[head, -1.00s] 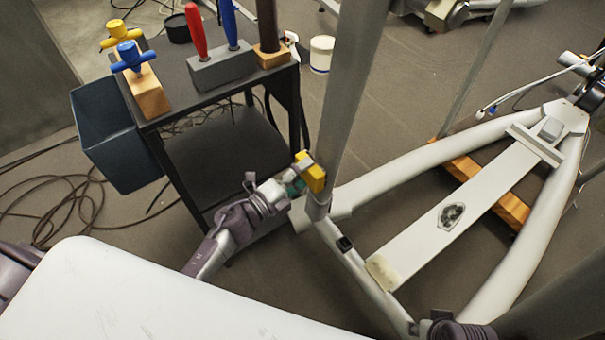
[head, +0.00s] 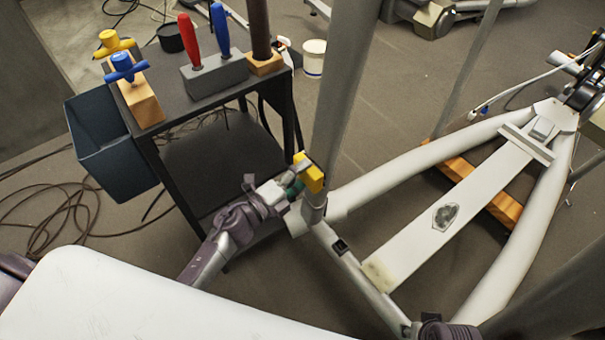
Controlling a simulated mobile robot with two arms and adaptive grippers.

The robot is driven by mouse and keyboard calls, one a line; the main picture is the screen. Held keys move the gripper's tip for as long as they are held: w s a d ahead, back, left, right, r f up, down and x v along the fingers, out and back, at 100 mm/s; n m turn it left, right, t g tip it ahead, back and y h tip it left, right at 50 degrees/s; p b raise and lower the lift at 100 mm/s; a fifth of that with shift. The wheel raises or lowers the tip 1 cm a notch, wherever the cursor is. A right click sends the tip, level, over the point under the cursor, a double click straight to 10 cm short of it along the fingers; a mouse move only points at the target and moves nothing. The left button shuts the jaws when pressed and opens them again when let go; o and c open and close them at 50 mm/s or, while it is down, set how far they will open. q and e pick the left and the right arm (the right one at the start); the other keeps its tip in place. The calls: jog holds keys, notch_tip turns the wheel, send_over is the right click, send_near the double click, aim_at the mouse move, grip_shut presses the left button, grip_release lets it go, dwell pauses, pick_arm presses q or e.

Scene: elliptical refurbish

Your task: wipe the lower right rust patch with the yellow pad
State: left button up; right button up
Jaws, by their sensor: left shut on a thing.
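My left gripper (head: 290,186) is shut on the yellow pad (head: 314,180), a small yellow block with a grey part on top. The pad is at the side of the grey upright post (head: 343,90), near its lower end. I cannot tell whether it touches the post. The white flat beam (head: 440,218) of the elliptical frame has a dull yellowish stain (head: 379,275) at its near end. I cannot tell which mark is the lower right rust patch.
A black cart (head: 170,75) at the left carries blue- and yellow-handled tools on wooden blocks and red- and blue-handled tools in a grey holder. A dark blue bin (head: 105,145) hangs on its side. Cables (head: 60,215) lie on the floor. A white tub (head: 314,57) stands behind.

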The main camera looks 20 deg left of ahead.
pick_arm(q)
notch_tip(320, 180, up, 3)
jog(key=p, duration=0.3)
jog(key=shift+s+d, duration=0.1)
jog(key=shift+d, duration=0.05)
pick_arm(e)
notch_tip(320, 180, down, 10)
jog(key=s, duration=0.2)
jog(key=shift+s+d+g, duration=0.15)
jog(key=shift+s+g, duration=0.15)
jog(key=shift+s, duration=0.05)
pick_arm(q)
jog(key=shift+f+b, duration=1.05)
jog(key=shift+f, duration=0.05)
jog(key=shift+f+b, duration=0.55)
jog(key=shift+f, duration=0.4)
pick_arm(e)
notch_tip(320, 180, up, 12)
jog(key=w, duration=0.2)
jog(key=shift+w+t, duration=0.35)
jog(key=shift+t, duration=0.05)
